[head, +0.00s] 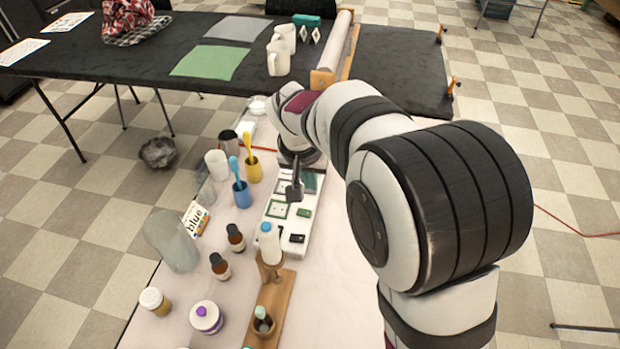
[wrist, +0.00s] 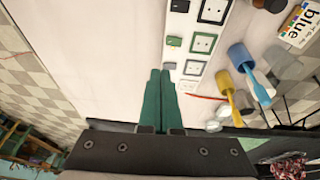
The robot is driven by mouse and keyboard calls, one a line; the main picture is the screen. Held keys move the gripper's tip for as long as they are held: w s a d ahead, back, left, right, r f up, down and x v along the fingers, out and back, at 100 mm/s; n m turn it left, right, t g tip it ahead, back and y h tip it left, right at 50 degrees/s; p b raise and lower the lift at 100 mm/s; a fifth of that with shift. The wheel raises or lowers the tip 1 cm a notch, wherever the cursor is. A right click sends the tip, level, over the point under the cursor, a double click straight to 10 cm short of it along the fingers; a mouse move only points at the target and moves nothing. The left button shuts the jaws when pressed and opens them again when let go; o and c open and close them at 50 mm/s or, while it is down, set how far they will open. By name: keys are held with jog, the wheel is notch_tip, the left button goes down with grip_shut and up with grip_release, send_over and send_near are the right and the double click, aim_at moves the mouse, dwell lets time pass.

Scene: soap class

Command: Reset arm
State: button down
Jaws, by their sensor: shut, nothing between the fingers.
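My arm reaches from the right over the pale table in the head view. My gripper (wrist: 160,98) points down in the wrist view, with its two green fingers shut together and nothing between them. In the head view my gripper (head: 294,192) hangs over the white panel (head: 292,222) with its square sockets and switches. The same white panel (wrist: 196,45) lies just beyond the fingertips in the wrist view. I cannot tell whether the fingertips touch it.
A blue cup (head: 241,194) and a yellow cup (head: 253,169), each with a brush, stand left of the panel. Brown bottles (head: 236,238), a wooden stand (head: 276,305) and a "blue" card (head: 195,218) are nearer. A black table (head: 150,60) is behind. The pale tabletop right of the panel is clear.

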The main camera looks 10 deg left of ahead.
jog(key=s+d+r+m+g, duration=0.1)
jog(key=s+d+r+m, duration=0.15)
jog(key=s+d, duration=0.5)
jog(key=s+d+r+m+g, duration=0.1)
jog(key=s+d+r+g, duration=0.15)
jog(key=s+d, duration=0.55)
jog(key=s+f+m+y, duration=0.1)
jog(key=s+m+y, duration=0.1)
jog(key=s, duration=1)
jog(key=shift+s+d, duration=0.35)
jog(key=shift+s, duration=0.05)
